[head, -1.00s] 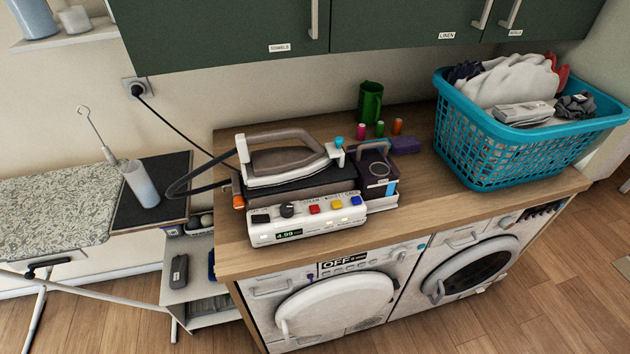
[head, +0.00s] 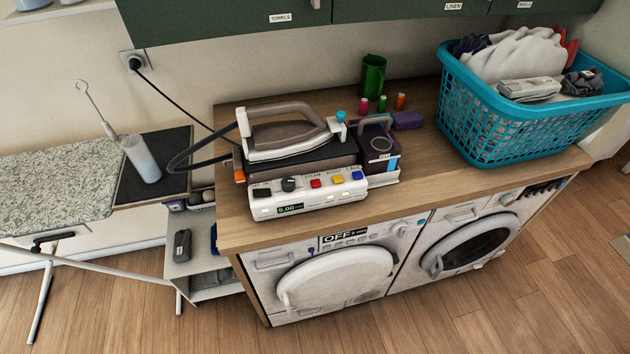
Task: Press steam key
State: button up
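The steam station (head: 308,203) stands on the wooden counter, with its white control panel facing me. The panel has a black key (head: 262,193), a dark knob (head: 289,185), a red key (head: 316,183), a yellow key (head: 338,180) and a blue key (head: 358,176). Small lettering that seems to read STEAM is above the red key. A green display (head: 290,208) seems to read 5.00. The iron (head: 288,135) rests on top of the station. My gripper is not in view.
A purple-black tank (head: 380,150) sits at the station's right. Behind are a green mug (head: 373,76) and small spools. A teal laundry basket (head: 500,130) fills the counter's right. The ironing board (head: 60,190) is at left. Dark green cabinets (head: 400,12) hang above.

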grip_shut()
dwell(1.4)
